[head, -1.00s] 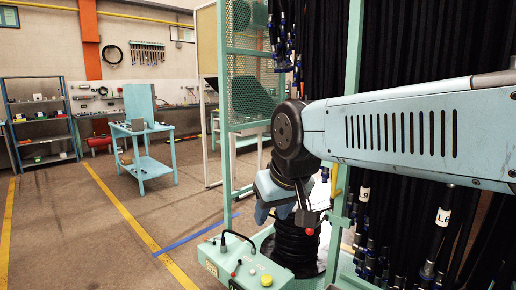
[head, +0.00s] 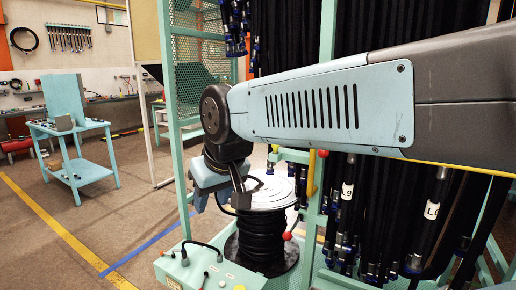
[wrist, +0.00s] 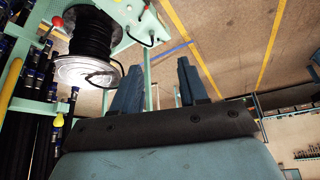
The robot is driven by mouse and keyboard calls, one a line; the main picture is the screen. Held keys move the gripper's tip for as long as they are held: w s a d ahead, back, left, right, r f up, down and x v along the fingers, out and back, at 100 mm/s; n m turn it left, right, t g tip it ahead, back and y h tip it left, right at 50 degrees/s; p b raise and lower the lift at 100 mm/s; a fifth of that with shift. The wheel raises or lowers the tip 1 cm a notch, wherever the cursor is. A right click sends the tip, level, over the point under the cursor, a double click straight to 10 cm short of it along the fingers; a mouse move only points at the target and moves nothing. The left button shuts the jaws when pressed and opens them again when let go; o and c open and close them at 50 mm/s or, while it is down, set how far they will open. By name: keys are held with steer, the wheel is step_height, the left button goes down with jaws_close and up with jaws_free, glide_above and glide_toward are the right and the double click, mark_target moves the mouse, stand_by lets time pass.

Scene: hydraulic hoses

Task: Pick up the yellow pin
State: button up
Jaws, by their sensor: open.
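In the head view my gripper (head: 213,203) hangs below the forearm, beside the black hose reel (head: 260,240) and above the pale green control box (head: 205,272). Small items on the blue trolley (head: 82,176) are too small to tell.
The hose reel with its pale top disc also shows in the wrist view (wrist: 75,70). Black hoses (head: 385,210) with blue fittings hang at the right. A green mesh frame (head: 197,60) stands behind my arm.

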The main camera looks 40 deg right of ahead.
steer(key=shift+o, duration=0.8)
steer(key=shift+w, duration=0.2)
steer(key=shift+o, duration=0.9)
steer(key=w, duration=0.2)
steer(key=w+a+r+t, duration=0.1)
steer(key=shift+w+y, duration=0.3)
steer(key=shift+y, duration=0.1)
steer(key=w+d+r+m+t, duration=0.1)
steer(key=w+d+r+t, duration=0.1)
steer(key=w, duration=0.5)
steer(key=m+h, duration=0.9)
steer(key=h, duration=0.2)
glide_above(275, 153)
steer(key=s+a, duration=0.5)
steer(key=a, duration=0.3)
steer(key=shift+m+g+h, duration=0.3)
steer(key=shift+s+f+x, duration=0.1)
steer(key=shift+f+x, duration=0.05)
steer(key=shift+x, duration=2.2)
steer(key=shift+s+f+x, duration=0.1)
steer(key=shift+f+x, duration=0.05)
steer(key=shift+x, duration=2.15)
steer(key=shift+s+f+x, duration=0.1)
steer(key=shift+f+x, duration=0.05)
steer(key=shift+x, duration=2.2)
